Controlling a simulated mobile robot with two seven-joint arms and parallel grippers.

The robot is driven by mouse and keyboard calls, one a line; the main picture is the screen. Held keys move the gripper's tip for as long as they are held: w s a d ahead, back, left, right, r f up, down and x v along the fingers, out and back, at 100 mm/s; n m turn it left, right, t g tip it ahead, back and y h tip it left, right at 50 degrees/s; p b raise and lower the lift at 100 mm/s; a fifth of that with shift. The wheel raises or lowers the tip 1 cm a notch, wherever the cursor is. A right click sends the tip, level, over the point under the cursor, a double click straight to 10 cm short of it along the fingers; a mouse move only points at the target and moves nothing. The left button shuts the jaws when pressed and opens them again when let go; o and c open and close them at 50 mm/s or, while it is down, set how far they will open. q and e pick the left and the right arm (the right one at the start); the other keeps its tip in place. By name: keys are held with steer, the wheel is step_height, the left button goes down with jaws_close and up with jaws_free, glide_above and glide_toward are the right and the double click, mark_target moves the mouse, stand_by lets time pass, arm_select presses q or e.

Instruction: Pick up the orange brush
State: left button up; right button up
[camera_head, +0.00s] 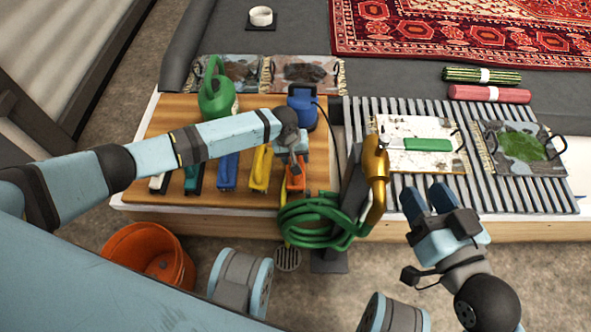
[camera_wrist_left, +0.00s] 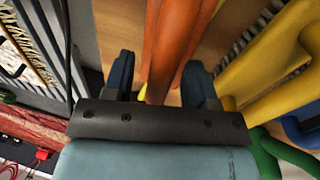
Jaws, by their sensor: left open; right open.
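The orange brush (camera_head: 296,178) lies on the wooden board at the right end of a row of brushes, partly hidden by my left gripper. My left gripper (camera_head: 296,153) is open over it, pointing down. In the left wrist view the orange brush (camera_wrist_left: 168,45) shows between the two open fingers of my left gripper (camera_wrist_left: 160,66), with a gap on either side. I cannot tell how far the fingers reach down beside it. My right gripper (camera_head: 428,199) is open and empty, near the front edge of the slatted rack.
A yellow brush (camera_head: 259,170) and a blue brush (camera_head: 228,172) lie left of the orange one. A coiled green hose (camera_head: 312,224) with a brass nozzle (camera_head: 375,163) is close on the right. A blue container (camera_head: 303,112) and a green watering can (camera_head: 217,94) stand behind.

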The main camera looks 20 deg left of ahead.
arm_select(q)
steer(key=shift+c, duration=0.5)
jaws_close()
steer(key=shift+r, duration=0.2)
arm_select(e)
steer(key=shift+r, duration=0.1)
step_height(320, 180, up, 10)
steer(key=t+p, duration=0.4)
steer(key=p, duration=0.3)
arm_select(q)
step_height(320, 180, up, 20)
steer(key=p, duration=0.1)
steer(key=shift+p, duration=0.3)
arm_select(e)
steer(key=shift+d+f+m+g+h, duration=0.15)
steer(key=shift+d+f+g+h, duration=0.15)
steer(key=shift+f, duration=0.45)
steer(key=shift+d+f+m+g+h, duration=0.2)
steer(key=shift+d+f+g, duration=0.15)
steer(key=shift+f, duration=0.35)
steer(key=shift+d+f+m+g+h, duration=0.2)
steer(key=shift+d+f+g, duration=0.15)
steer(key=shift+f, duration=0.4)
arm_select(q)
steer(key=shift+f, duration=0.15)
